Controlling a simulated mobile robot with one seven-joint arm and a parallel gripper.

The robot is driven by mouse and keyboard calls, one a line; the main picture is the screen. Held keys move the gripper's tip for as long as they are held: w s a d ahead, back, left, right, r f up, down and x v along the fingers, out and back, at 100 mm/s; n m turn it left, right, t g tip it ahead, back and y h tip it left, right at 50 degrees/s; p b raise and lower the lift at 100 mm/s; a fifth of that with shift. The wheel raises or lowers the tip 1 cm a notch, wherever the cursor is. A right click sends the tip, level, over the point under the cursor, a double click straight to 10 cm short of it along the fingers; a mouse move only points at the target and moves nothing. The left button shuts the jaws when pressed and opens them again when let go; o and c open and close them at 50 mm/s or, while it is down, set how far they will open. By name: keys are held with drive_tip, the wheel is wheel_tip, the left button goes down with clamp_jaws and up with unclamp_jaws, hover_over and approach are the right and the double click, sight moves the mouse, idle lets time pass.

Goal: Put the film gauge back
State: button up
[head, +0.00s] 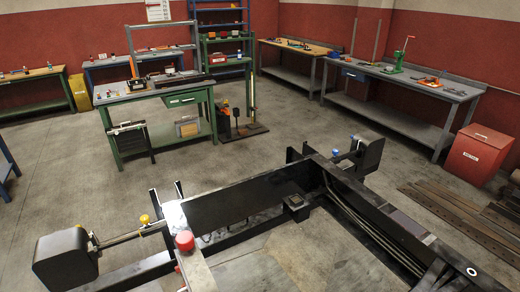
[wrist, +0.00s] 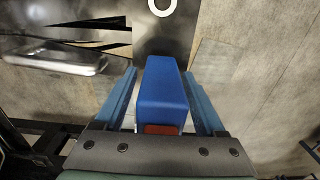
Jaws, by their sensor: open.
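In the wrist view, a blue block-like body with a reddish patch at its near end, likely the film gauge (wrist: 161,88), lies between the fingers of my gripper (wrist: 159,72). The two blue fingers stand apart, one on each side of it. I cannot tell whether either finger touches it. A dark metal surface with a pale ring (wrist: 162,6) shows beyond the fingertips. I cannot make out my gripper in the head view. A small blue thing (head: 335,152) shows there at the right of the black chassis, too small to identify.
The black chassis frame (head: 235,195) fills the front of the head view. A shiny rounded metal part (wrist: 60,60) is left of the fingers. A green bench (head: 160,92), a grey bench (head: 400,78) and a red bin (head: 478,155) stand behind. The floor between is mostly clear.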

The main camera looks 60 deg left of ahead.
drive_tip(key=shift+r, duration=0.1)
wheel_tip(320, 180, up, 12)
drive_tip(key=shift+r+b, duration=0.1)
drive_tip(key=shift+b, duration=0.35)
